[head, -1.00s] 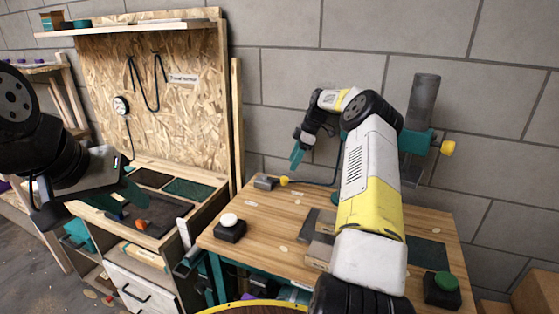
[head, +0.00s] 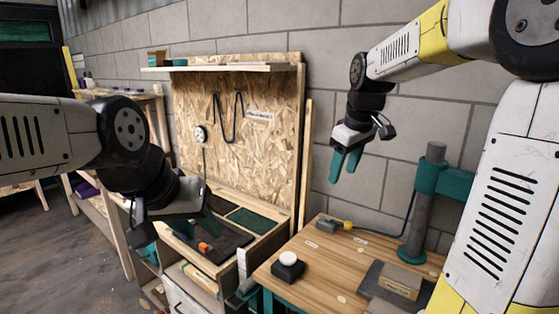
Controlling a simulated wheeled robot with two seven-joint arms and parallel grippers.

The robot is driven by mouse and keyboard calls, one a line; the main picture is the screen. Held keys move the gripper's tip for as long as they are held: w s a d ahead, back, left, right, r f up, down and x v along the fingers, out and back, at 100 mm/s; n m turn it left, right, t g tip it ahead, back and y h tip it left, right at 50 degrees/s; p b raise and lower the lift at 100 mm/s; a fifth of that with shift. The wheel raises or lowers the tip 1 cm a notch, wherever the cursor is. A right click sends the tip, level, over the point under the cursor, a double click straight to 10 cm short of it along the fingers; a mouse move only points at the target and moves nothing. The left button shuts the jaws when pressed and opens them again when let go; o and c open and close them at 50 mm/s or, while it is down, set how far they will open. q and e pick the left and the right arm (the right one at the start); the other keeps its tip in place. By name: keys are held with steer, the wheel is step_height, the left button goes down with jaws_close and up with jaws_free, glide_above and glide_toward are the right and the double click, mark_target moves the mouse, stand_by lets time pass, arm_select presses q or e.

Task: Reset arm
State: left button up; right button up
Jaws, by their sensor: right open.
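My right gripper (head: 346,164) hangs in front of the grey block wall, above and behind the wooden workbench (head: 322,268). Its two teal fingers point down, stand slightly apart and hold nothing. My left gripper (head: 204,222) is at the left, in front of the tool bench with the chipboard back. Its dark wrist and grey body hide most of its fingers, so their opening does not show. Nothing can be seen held in it.
The workbench carries a black box with a white button (head: 288,265), a teal clamp on a grey post (head: 432,190) and a brown block (head: 400,282). The chipboard panel (head: 250,150) has a shelf on top. Open floor (head: 60,250) lies at the left.

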steer(key=s+a+f+m+t+y, duration=0.1)
steer(key=s+m, duration=0.6)
steer(key=s, duration=1.3)
steer(key=shift+s+a+f+t, duration=0.35)
steer(key=shift+a+f+t, duration=0.05)
steer(key=shift+f+t, duration=0.45)
steer(key=shift+c, duration=0.4)
